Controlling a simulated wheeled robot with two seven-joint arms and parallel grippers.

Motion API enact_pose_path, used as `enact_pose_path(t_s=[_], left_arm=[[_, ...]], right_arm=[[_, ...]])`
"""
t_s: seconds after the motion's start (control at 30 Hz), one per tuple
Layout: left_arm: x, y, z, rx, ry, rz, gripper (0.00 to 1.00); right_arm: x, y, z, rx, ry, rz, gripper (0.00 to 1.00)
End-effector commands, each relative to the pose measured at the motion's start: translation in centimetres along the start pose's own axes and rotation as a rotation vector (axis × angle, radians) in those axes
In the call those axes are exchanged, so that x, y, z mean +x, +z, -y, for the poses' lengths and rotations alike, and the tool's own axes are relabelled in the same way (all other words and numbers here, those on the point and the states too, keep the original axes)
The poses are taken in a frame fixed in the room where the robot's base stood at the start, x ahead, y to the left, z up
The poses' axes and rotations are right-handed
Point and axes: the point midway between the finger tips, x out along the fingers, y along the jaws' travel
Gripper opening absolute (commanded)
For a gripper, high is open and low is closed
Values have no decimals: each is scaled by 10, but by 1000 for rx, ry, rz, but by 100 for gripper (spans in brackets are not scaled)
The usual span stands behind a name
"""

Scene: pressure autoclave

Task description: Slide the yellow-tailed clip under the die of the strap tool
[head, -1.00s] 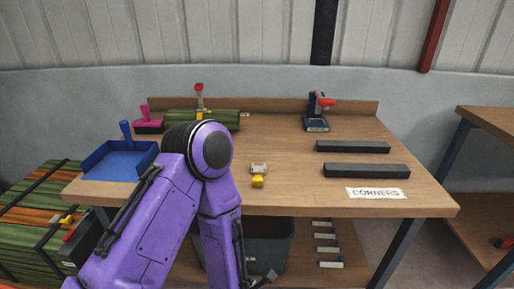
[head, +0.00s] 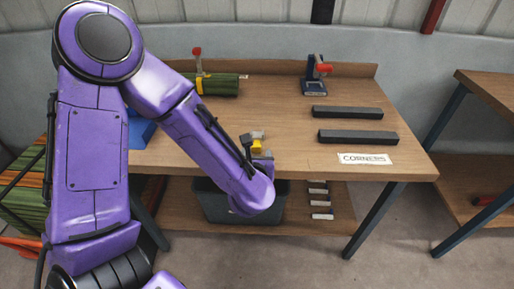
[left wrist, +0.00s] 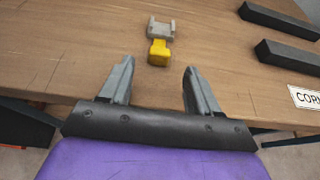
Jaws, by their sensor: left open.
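The clip (head: 258,135) lies on the bench near its front edge, a grey piece with a yellow tail facing me. It also shows whole in the left wrist view (left wrist: 160,50), just beyond the fingertips. My left gripper (left wrist: 159,68) is open and empty, its two fingers spread on either side of the line to the yellow tail, not around it. In the head view the left gripper (head: 256,149) partly covers the clip. A blue tool with a red handle (head: 316,77) stands upright at the back right of the bench; its die is too small to make out. My right gripper is not in view.
A green bundle (head: 222,84) with a yellow band and a red-topped post (head: 197,60) lies at the back left. Two dark bars (head: 358,137) and a CORNERS label (head: 365,159) lie at the right. The bench middle (head: 280,105) is clear.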

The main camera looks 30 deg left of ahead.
Motion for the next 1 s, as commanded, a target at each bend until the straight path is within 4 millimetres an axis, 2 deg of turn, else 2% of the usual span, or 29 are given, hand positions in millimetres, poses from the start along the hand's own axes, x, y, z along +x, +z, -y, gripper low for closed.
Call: enact_pose_path(t_s=[0.3, 0.57, 0.67, 0.7, 0.77, 1.0], left_arm=[[48, 4, -1, 2, 2, -1, 62], [54, 4, -1, 1, 0, 0, 62], [54, 4, 0, 1, 0, 0, 32], [54, 4, 0, 1, 0, 0, 19], [54, 4, 0, 1, 0, 0, 1], [54, 4, 0, 1, 0, 0, 1]], right_arm=[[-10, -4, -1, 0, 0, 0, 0], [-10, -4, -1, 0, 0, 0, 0], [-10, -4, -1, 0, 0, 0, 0], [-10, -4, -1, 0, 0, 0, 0], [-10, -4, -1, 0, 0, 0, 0], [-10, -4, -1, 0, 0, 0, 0]])
